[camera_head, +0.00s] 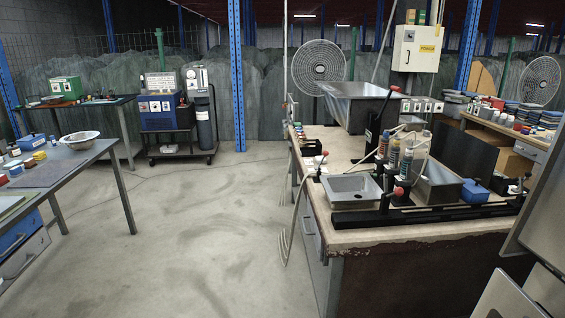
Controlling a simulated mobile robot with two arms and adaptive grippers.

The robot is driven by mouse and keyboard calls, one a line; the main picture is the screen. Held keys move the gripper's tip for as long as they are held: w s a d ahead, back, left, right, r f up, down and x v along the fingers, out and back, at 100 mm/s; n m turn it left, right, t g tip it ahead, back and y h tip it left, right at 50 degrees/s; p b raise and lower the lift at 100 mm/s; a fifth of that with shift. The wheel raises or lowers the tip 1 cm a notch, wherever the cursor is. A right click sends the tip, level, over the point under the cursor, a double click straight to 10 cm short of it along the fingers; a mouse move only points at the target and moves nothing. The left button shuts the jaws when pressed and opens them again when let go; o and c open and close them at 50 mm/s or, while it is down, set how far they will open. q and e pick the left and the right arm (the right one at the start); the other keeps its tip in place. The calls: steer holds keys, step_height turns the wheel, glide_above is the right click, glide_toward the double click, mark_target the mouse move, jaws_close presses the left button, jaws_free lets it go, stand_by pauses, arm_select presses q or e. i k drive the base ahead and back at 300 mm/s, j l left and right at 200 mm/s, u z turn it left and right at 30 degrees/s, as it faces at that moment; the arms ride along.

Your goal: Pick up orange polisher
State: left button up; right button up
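I cannot make out an orange polisher for certain in the head view. Small bottles with coloured labels (394,151) stand on the workbench (345,236) at the right, among metal basins, and some show orange or red. Small coloured jars (39,156) sit on the table at the left, too small to tell apart. Neither of my grippers is in view.
A shallow grey sink (352,188) and a large metal basin (362,106) are on the workbench. A blue box (474,191) sits at its right. A white bowl (79,138) is on the left table (60,170). The concrete floor (200,220) between is clear.

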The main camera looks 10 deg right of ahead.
mark_target(383, 158)
steer(key=i+j+u, duration=0.1)
steer(key=i+u, duration=0.25)
steer(key=i, duration=0.65)
steer(key=i+l+u, duration=0.2)
steer(key=i+u, duration=0.15)
steer(key=i, duration=0.65)
steer(key=i+z, duration=0.35)
steer(key=i, duration=0.15)
steer(key=i+z, duration=0.35)
steer(key=i, duration=0.15)
steer(key=i+j+z, duration=0.2)
steer(key=i+z, duration=0.15)
steer(key=i+j+z, duration=0.35)
steer(key=i, duration=0.2)
